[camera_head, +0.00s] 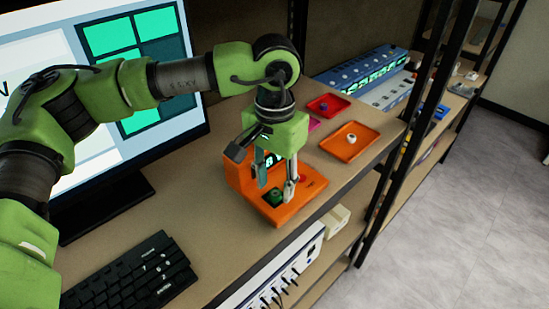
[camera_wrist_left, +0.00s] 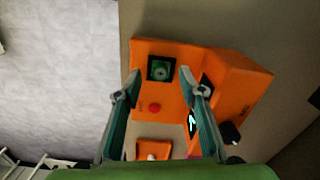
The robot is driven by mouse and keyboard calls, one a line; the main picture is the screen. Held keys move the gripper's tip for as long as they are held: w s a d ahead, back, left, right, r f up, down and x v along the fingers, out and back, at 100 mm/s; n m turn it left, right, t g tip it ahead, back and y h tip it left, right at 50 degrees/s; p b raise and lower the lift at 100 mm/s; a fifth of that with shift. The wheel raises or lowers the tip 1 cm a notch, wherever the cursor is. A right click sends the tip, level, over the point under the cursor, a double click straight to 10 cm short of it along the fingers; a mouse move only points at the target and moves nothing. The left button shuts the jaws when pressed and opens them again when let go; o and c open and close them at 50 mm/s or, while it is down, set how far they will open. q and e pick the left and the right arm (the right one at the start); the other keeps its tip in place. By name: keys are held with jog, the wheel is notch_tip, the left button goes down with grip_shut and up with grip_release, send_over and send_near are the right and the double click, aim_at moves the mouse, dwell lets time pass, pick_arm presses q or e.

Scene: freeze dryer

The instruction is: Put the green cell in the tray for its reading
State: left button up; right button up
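The green cell (camera_head: 275,196) sits in a dark square recess on the orange device (camera_head: 306,187). In the left wrist view the cell (camera_wrist_left: 161,69) shows from above as a green square with a round centre, inside the recess of the device (camera_wrist_left: 146,51). My left gripper (camera_head: 276,187) points down over the device, its fingers apart on either side of the cell. I cannot tell how high the fingertips are above the device. My right gripper is in neither view.
An orange tray (camera_head: 367,148) with a small white object and a red tray (camera_head: 341,103) stand behind the device, a magenta item (camera_head: 314,124) beside them. A monitor (camera_head: 195,75) and keyboard (camera_head: 130,284) are at left. The shelf's front edge is close to the device.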

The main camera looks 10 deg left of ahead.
pick_arm(q)
jog(key=shift+f, duration=1)
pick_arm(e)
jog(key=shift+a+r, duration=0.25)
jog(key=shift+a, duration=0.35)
pick_arm(q)
grip_shut()
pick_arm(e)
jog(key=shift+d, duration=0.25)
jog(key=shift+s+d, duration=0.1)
pick_arm(q)
jog(key=shift+r, duration=0.15)
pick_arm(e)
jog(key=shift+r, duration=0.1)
